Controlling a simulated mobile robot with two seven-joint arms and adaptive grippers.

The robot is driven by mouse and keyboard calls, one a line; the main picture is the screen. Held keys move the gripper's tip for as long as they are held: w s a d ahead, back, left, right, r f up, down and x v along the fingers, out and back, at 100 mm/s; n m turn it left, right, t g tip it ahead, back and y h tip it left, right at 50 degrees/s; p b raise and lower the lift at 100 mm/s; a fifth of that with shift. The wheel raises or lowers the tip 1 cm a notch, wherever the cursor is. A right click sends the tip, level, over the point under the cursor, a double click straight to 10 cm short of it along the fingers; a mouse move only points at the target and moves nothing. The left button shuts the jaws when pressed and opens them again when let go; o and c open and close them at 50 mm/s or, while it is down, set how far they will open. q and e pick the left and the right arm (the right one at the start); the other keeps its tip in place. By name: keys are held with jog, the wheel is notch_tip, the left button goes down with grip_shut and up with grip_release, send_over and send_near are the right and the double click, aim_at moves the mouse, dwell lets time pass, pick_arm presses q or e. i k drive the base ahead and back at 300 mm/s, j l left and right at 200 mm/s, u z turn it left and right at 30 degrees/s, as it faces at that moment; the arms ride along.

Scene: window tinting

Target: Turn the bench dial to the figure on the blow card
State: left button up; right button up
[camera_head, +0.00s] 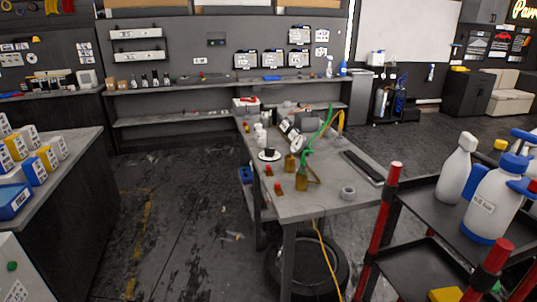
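The grey bench (310,206) stands mid-room, a few steps ahead. On its left side lies a white disc with a dark block on it (269,155); I cannot tell whether this is the dial. Small tilted white panels with dark marks (292,133) stand behind it, too small to read; I cannot tell whether one is the blow card. A grey ring-shaped piece (348,192) lies near the bench's front right. No dial setting or card figure is legible. Neither of my grippers is in view.
Amber bottles (290,164), a green curved piece (318,130) and a dark flat tray (363,167) are on the bench. A tyre (308,265) and yellow cable (325,250) are below. A red-posted cart (417,205) blocks the right. Floor left of the bench is mostly open.

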aim_at(270, 152)
jog(key=i+j+z, duration=0.35)
jog(key=j, duration=0.3)
jog(key=i+j+z, duration=0.15)
jog(key=j, duration=0.25)
jog(key=i+j+z, duration=0.15)
jog(key=i+j, duration=0.15)
jog(key=j, duration=0.1)
